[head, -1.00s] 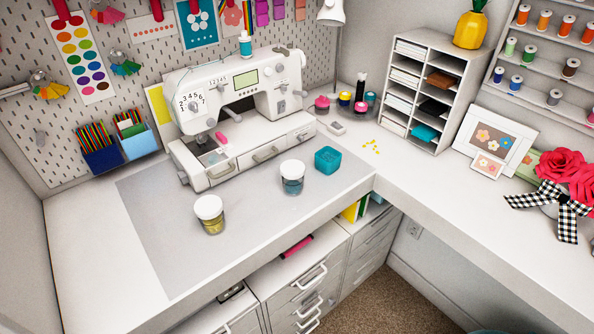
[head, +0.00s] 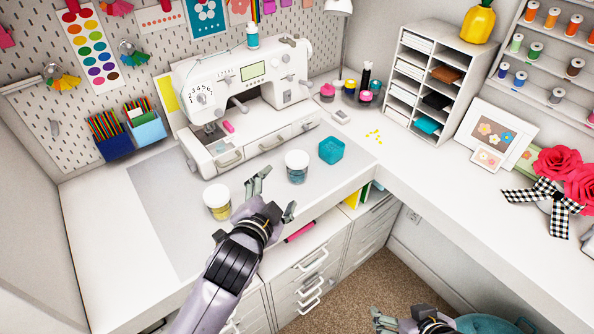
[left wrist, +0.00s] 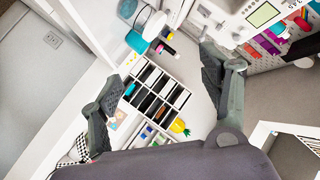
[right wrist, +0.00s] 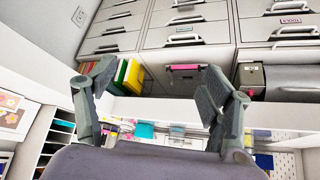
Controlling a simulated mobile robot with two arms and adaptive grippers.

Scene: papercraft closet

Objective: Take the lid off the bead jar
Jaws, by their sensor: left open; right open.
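Two jars with white lids stand on the grey mat (head: 160,210) in the head view. One jar (head: 218,206) holds yellow beads and is left of my left gripper. The other jar (head: 297,167) holds blue-grey contents and is beyond it, to the right. Both lids are on. My left gripper (head: 276,192) is open and empty near the table's front edge, apart from both jars. In the left wrist view, a white-lidded jar (left wrist: 152,22) shows beyond the open fingers (left wrist: 160,80). My right gripper (right wrist: 146,84) is open and empty, low in front of the drawers.
A teal box (head: 331,150) sits right of the blue-grey jar. A sewing machine (head: 250,70) stands behind the jars. A paper organizer (head: 432,80) and picture frames (head: 495,135) are on the right counter. Drawers (right wrist: 190,20) lie below the table. The mat's left part is clear.

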